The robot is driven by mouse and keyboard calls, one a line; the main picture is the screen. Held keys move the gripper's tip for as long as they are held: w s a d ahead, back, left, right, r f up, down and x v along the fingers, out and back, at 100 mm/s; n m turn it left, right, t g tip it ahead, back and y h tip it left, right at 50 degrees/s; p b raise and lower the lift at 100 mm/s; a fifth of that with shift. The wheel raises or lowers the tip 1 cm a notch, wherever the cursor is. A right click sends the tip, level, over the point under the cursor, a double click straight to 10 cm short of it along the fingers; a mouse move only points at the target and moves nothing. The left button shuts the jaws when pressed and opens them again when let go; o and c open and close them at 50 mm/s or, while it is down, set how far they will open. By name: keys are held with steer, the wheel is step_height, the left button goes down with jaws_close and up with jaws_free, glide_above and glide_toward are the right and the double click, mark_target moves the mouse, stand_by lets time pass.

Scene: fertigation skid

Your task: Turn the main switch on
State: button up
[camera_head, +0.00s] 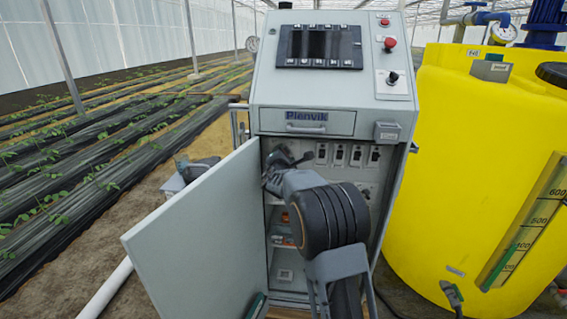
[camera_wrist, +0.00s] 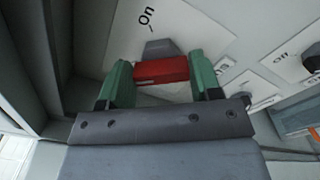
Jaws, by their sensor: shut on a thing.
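The main switch has a red handle (camera_wrist: 162,69) with a dark grey part just beyond it in the wrist view, on a pale plate marked "On". A second label to the right is partly hidden by a finger. My gripper (camera_wrist: 160,80) has its green fingers on either side of the red handle, shut on it. In the head view my gripper (camera_head: 273,175) is inside the open cabinet (camera_head: 330,121) at its upper left, and my arm hides the switch.
The cabinet door (camera_head: 200,225) stands open to the left. A row of breakers (camera_head: 340,154) is to the right of my gripper, with shelves below. A yellow tank (camera_head: 470,150) stands close on the right. The cabinet's side wall is close on the left in the wrist view.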

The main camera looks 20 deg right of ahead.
steer(key=shift+f+m+b, duration=0.2)
steer(key=shift+m+b, duration=2.55)
steer(key=shift+b, duration=1.15)
steer(key=shift+f+m+b, duration=0.15)
steer(key=shift+m+b, duration=2.55)
steer(key=shift+b, duration=1.15)
steer(key=shift+f+m+b, duration=0.2)
steer(key=shift+m+b, duration=2.55)
steer(key=shift+b, duration=1.15)
steer(key=shift+r, duration=0.1)
steer(key=o, duration=0.9)
steer(key=shift+o, duration=0.2)
steer(key=b+v, duration=0.1)
steer(key=v, duration=1.2)
steer(key=shift+s+a+b, duration=0.25)
steer(key=shift+a+b, duration=0.05)
steer(key=shift+b, duration=0.05)
